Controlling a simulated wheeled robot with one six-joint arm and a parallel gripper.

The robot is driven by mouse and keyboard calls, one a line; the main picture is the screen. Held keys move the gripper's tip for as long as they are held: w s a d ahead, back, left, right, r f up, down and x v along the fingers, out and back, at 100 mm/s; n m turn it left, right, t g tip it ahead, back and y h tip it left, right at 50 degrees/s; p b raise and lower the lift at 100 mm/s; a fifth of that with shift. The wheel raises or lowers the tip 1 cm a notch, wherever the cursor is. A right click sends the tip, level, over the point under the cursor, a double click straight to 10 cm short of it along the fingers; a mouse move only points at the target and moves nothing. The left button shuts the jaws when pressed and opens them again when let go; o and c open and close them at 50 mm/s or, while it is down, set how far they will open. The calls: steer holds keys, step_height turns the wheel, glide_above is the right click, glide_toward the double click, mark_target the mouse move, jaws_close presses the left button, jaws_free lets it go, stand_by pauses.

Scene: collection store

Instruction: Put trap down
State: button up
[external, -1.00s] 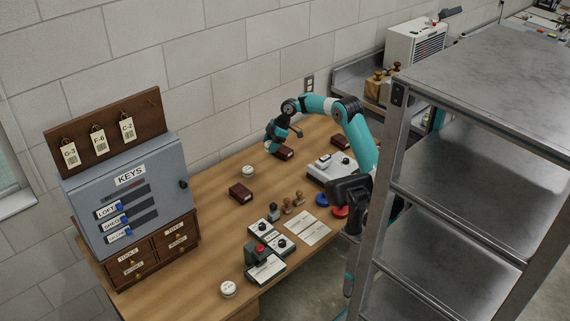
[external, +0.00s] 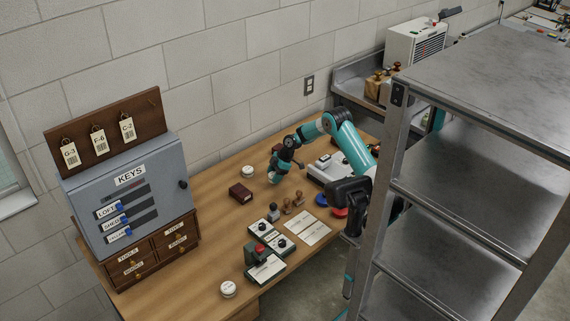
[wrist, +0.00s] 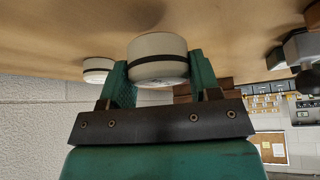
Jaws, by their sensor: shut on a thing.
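My gripper (wrist: 158,88) is shut on a trap (wrist: 157,62), a round white tub with a dark band, held between the two green fingers. In the external view my gripper (external: 273,179) is low over the middle of the wooden table; the held trap is too small there to make out clearly. I cannot tell whether it touches the tabletop. A second, similar white tub (external: 248,172) stands on the table just left of the gripper, apart from it; one shows left in the wrist view (wrist: 98,70). Another white tub (external: 228,289) stands near the front edge.
A dark red box (external: 240,193) lies left of my gripper. Wooden-handled stamps (external: 293,203), a paper form (external: 308,230) and control boxes (external: 266,266) stand in front. A grey key cabinet (external: 128,195) stands at left and a metal shelf (external: 470,75) at right. Bare tabletop lies behind the tub.

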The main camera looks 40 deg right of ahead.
steer(key=shift+f, duration=1.4)
steer(key=shift+f, duration=0.2)
steer(key=o, duration=0.9)
steer(key=shift+r, duration=0.1)
